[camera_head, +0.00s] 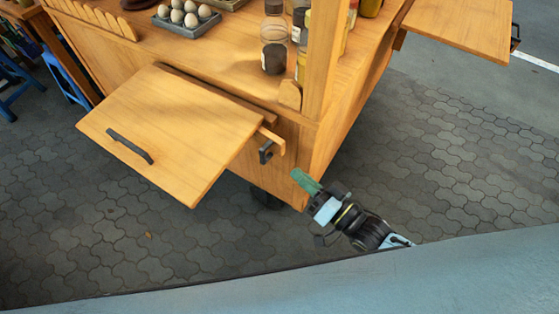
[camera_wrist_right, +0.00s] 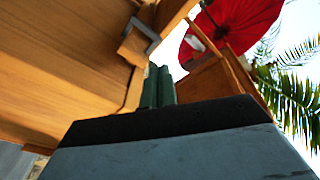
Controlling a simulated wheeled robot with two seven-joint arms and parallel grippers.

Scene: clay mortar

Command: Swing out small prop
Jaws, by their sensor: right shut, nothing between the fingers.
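The small wooden prop (camera_head: 274,141) sticks out at the right edge of the cart's fold-out board (camera_head: 180,130), with a dark bracket-shaped handle (camera_head: 265,153) on it. In the right wrist view the prop (camera_wrist_right: 132,47) and its grey handle (camera_wrist_right: 143,30) show above and left of the fingers. My right gripper (camera_head: 303,180), with green fingers, is shut and empty, below and right of the prop and apart from it. Its fingers (camera_wrist_right: 157,88) stand together in the wrist view. My left gripper is not in view.
The wooden cart's post (camera_head: 321,60) and side panel rise beside my right gripper. Jars (camera_head: 274,58) and an egg tray (camera_head: 185,20) stand on the counter. Another board (camera_head: 460,25) sticks out at the upper right. The paving (camera_head: 450,150) right of the cart is clear.

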